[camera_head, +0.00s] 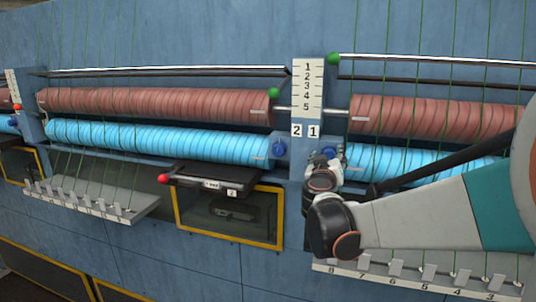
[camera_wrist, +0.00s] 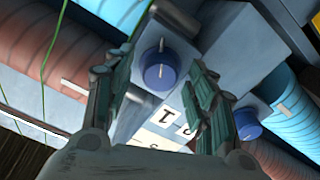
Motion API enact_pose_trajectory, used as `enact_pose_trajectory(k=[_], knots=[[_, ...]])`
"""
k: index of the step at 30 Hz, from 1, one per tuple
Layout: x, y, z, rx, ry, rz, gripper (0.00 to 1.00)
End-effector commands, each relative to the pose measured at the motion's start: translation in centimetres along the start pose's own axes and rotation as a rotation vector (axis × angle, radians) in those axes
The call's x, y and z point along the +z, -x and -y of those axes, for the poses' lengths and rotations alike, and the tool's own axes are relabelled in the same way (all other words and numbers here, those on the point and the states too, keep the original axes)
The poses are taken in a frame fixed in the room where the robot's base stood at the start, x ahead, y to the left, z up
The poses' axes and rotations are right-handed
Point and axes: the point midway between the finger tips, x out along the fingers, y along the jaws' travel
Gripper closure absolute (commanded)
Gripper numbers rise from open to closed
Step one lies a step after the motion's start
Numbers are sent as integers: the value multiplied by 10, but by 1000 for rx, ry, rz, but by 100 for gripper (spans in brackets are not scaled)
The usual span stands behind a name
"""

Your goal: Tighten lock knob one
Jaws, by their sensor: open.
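Lock knob one is a round blue knob (camera_wrist: 160,76) with a white pointer mark, on a grey block beside the label "1" (camera_wrist: 165,112). In the head view this knob (camera_head: 329,153) shows just above my gripper (camera_head: 324,170) and is partly covered. In the wrist view my gripper (camera_wrist: 158,85) is open, with its two green-padded fingers on either side of the knob and a gap on each side. Its depth relative to the knob is hard to tell. Knob two, also blue (camera_head: 279,149), is beside label "2" (camera_head: 297,131); it also shows in the wrist view (camera_wrist: 245,123).
Red rollers (camera_head: 150,104) and light-blue rollers (camera_head: 150,139) flank the numbered post (camera_head: 308,85). A black box (camera_head: 225,178) with a red ball juts out at left. Thin green lines run near the rollers, and clip trays (camera_head: 135,207) sit below.

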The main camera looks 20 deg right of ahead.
Motion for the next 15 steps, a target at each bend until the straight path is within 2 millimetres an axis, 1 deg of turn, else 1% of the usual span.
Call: enact_pose_trajectory(k=[3, 9, 10, 11, 12, 14, 15], knots=[[0, -3, 0, 0, 0, 0, 49], [0, -3, 0, 0, 0, 0, 49], [0, -3, 0, 0, 0, 0, 51], [0, -3, 0, 0, 0, 0, 58], [0, -2, 0, 0, 0, 0, 67], [0, -2, 0, 0, 0, 0, 80], [0, -2, 0, 0, 0, 0, 89]])
